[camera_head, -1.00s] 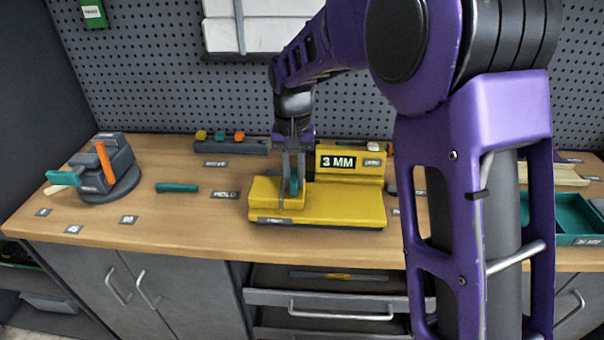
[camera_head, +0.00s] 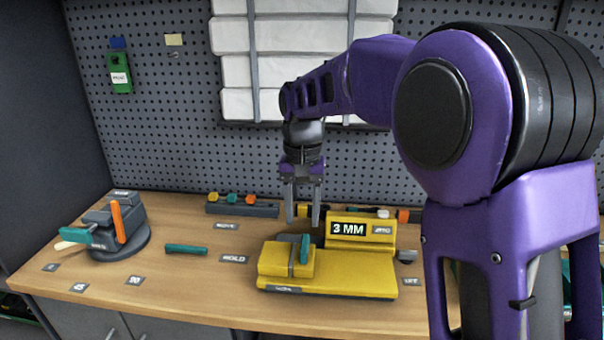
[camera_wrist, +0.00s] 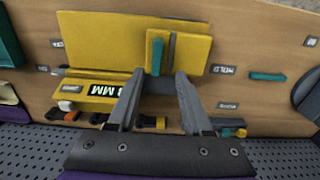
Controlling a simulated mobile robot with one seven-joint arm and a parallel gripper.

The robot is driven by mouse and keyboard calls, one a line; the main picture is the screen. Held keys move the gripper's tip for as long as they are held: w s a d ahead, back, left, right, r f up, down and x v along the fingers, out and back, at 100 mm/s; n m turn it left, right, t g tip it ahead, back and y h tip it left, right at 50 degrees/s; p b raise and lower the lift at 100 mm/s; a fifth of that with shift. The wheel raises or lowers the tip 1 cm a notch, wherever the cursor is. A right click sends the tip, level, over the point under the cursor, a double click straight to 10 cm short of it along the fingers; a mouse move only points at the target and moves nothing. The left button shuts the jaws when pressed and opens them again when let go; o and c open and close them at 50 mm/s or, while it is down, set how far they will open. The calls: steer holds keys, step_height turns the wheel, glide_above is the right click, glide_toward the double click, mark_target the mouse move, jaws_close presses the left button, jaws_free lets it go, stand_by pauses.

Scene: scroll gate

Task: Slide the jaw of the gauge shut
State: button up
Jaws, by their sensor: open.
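The yellow gauge (camera_head: 345,272) stands on the wooden bench in the head view, its display reading "3 MM". Its sliding jaw (camera_head: 275,260) is a yellow block at the left end, with a teal tab (camera_head: 304,248) and a grey strip on it. My gripper (camera_head: 302,222) is open and empty, pointing down above and behind the jaw block, apart from it. In the wrist view the gauge (camera_wrist: 110,42) lies beyond the open fingers (camera_wrist: 160,105), with the teal tab (camera_wrist: 156,56) between and beyond the fingertips. Whether a gap remains at the jaw is hard to tell.
A grey vise-like device (camera_head: 115,235) with an orange lever stands at the left. A teal bar (camera_head: 187,249) lies between it and the gauge. A dark rack (camera_head: 242,206) with coloured knobs stands behind. The bench front is mostly clear.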

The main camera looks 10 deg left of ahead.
mark_target(302, 242)
step_height(302, 242, up, 10)
steer(key=p, duration=0.1)
steer(key=shift+f, duration=0.25)
steer(key=shift+a, duration=0.1)
